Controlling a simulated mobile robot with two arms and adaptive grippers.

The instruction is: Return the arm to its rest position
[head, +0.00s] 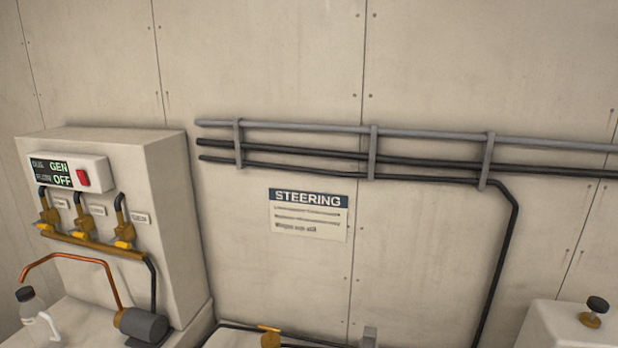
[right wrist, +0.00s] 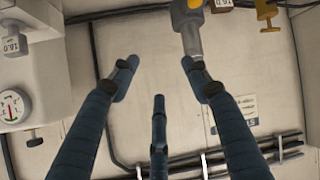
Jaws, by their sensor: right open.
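My right gripper (right wrist: 158,78) shows in the right wrist view with its dark blue fingers spread apart. Nothing is held between them. The tip of its right-hand finger overlaps a grey and yellow fitting (right wrist: 187,28) at the top of the picture; I cannot tell whether they touch. Neither of my arms or grippers shows in the head view.
A panel cabinet (head: 168,190) with a GEN OFF display and brass valves (head: 85,225) stands at the left, a bottle (head: 35,315) before it. Pipes (head: 430,160) cross the wall above a STEERING sign (head: 308,213). A white box (head: 560,325) stands lower right. A gauge (right wrist: 12,105) is at the wrist view's left.

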